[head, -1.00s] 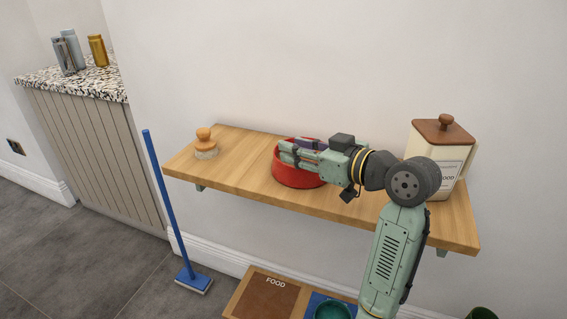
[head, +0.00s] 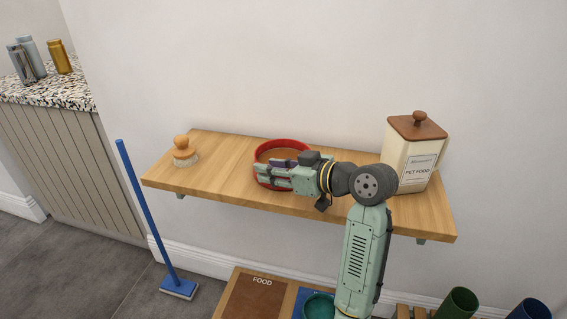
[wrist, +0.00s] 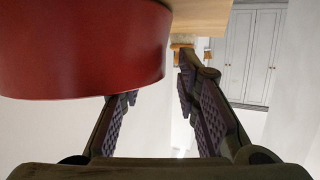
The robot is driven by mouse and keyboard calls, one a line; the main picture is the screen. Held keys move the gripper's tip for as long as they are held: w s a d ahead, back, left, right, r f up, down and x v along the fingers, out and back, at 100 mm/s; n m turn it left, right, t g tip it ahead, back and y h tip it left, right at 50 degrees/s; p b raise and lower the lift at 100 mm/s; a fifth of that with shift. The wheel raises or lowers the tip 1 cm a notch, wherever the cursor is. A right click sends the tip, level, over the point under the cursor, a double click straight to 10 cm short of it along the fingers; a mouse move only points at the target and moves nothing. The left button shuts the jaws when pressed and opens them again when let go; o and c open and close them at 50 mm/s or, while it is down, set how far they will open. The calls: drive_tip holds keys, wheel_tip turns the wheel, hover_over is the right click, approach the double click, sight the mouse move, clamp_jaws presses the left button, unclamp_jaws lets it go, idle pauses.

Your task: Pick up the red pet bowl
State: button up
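The red pet bowl (head: 284,143) stands upright on the wooden shelf (head: 215,178), with brown contents or a brown inside showing. It also fills the upper left of the wrist view (wrist: 80,50). My gripper (head: 260,174) is at the front side of the bowl, with its fingers pointing left and covering part of the front wall. In the wrist view its two fingers (wrist: 158,92) are spread apart with nothing gripped between them. The bowl's edge overlaps the left fingertip, and the right finger is clear of the bowl. I cannot tell whether a finger touches it.
A wooden brush (head: 184,152) stands at the shelf's left end. A cream pet food canister (head: 408,160) with a brown lid stands right, behind my arm. A blue-handled broom (head: 150,220) leans left. Below are a food mat (head: 250,300) and a teal bowl (head: 318,307).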

drive_tip(key=shift+x, duration=1.1)
clamp_jaws()
